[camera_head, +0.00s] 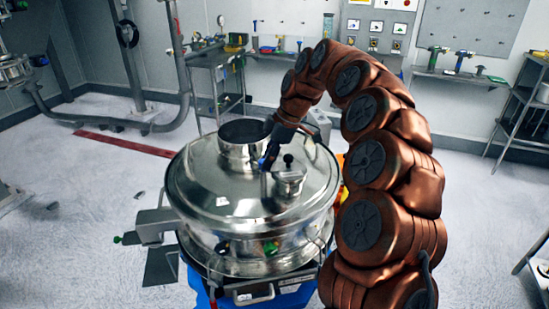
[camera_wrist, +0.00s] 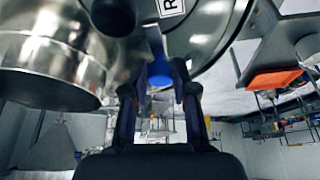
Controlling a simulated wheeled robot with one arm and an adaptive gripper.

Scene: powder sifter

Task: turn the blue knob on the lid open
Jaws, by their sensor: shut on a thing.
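The steel sifter lid (camera_head: 215,185) is round and shiny and sits on the drum in the middle of the head view. The blue knob (camera_head: 262,163) is a small patch on the lid, largely hidden by my gripper (camera_head: 268,158). In the wrist view the blue knob (camera_wrist: 160,77) stands between the two dark fingers of my gripper (camera_wrist: 160,92). The fingers are shut on it. Where the fingers touch the knob is hard to make out.
A short open-topped steel inlet (camera_head: 243,138) rises from the lid left of my gripper. A small steel fitting with a black ball handle (camera_head: 289,172) stands close on the right. Shelves with tools (camera_head: 460,72) line the back wall. The floor at left is mostly clear.

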